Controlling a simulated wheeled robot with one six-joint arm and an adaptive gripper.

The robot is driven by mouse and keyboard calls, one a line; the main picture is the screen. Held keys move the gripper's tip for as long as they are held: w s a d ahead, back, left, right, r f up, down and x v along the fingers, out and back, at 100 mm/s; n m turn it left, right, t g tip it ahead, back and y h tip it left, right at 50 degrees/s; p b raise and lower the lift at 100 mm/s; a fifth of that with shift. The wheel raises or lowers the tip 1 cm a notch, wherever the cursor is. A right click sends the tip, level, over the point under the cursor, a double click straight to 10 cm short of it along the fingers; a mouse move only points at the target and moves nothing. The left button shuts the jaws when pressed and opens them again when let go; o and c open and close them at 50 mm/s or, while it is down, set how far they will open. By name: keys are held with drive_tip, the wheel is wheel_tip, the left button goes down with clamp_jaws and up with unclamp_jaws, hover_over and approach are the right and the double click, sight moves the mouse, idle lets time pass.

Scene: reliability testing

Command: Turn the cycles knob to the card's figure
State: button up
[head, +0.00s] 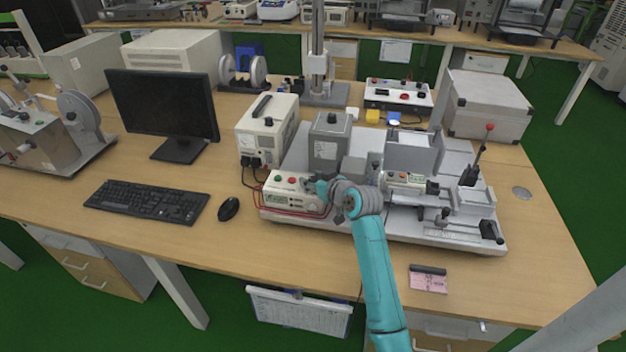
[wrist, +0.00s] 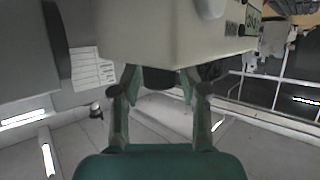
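The cream control box (head: 292,190), with a green and a red button on top, stands at the front left of the test rig; it also fills the top of the wrist view (wrist: 170,30). A dark round knob (wrist: 160,78) juts from the box there. My gripper (head: 326,187) is at the box's right end and hides the knob in the head view. In the wrist view my gripper (wrist: 160,84) has its fingers apart, one on each side of the knob, with small gaps seeming to show. A pink card (head: 428,284) lies near the table's front edge; its figure is too small to read.
The rig's metal base (head: 400,225) carries a grey block (head: 329,142) behind my gripper and a lever with a red ball (head: 490,128) at right. Red leads run along the box's front. A mouse (head: 229,208) and keyboard (head: 147,202) lie left. The table front is mostly clear.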

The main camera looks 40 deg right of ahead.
clamp_jaws()
drive_tip(key=shift+a+m+h, duration=0.1)
drive_tip(key=shift+m+h, duration=0.3)
drive_tip(key=shift+h, duration=0.1)
drive_tip(key=m+g+h, duration=0.1)
drive_tip(key=m+h, duration=0.2)
drive_tip(key=h, duration=0.1)
drive_tip(key=shift+m+g, duration=0.3)
drive_tip(key=m+g+h, duration=0.3)
drive_tip(key=m+h, duration=0.1)
drive_tip(key=m, duration=0.1)
drive_tip(key=shift+w+g, duration=0.1)
drive_tip(key=shift+g, duration=0.3)
drive_tip(key=m+g+h, duration=0.1)
drive_tip(key=m+g, duration=0.2)
drive_tip(key=m+g+h, duration=0.1)
drive_tip(key=m+g, duration=0.2)
drive_tip(key=g, duration=0.1)
drive_tip(key=shift+h, duration=0.4)
drive_tip(key=m+g, duration=0.4)
drive_tip(key=g, duration=0.1)
drive_tip(key=shift+m+y, duration=0.3)
drive_tip(key=shift+s+f, duration=0.15)
drive_tip(key=shift+s, duration=0.05)
